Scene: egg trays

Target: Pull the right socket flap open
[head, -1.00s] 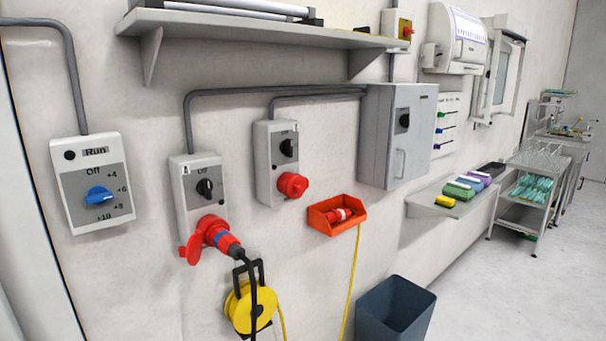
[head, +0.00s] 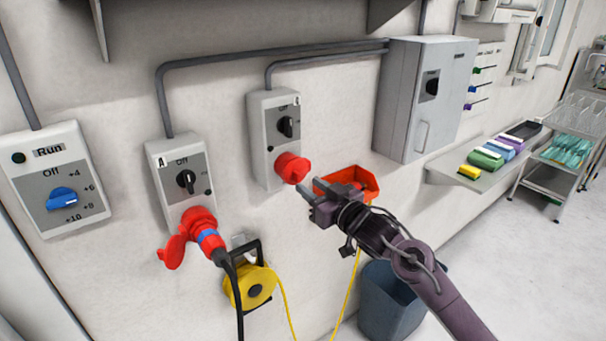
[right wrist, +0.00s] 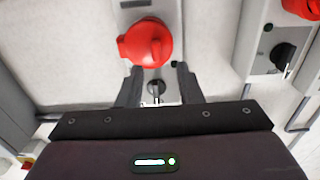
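The right socket unit (head: 271,125) is a grey wall box marked B with a black rotary switch. Its red socket flap (head: 292,167) is shut over the socket at the lower end. My right gripper (head: 311,192) is just below and right of the flap, apart from it. In the right wrist view the red flap (right wrist: 148,42) lies ahead of my right gripper (right wrist: 157,88), whose two fingers are spread and empty. The left socket unit (head: 180,165), marked A, has a red plug (head: 211,239) in it and its flap hangs open. My left gripper is not in view.
A red wall bin (head: 362,180) is close behind my right gripper. A yellow cable reel (head: 252,287) hangs below the left socket. A grey cabinet (head: 403,100) is right of the right unit, and a blue-grey waste bin (head: 388,312) stands below.

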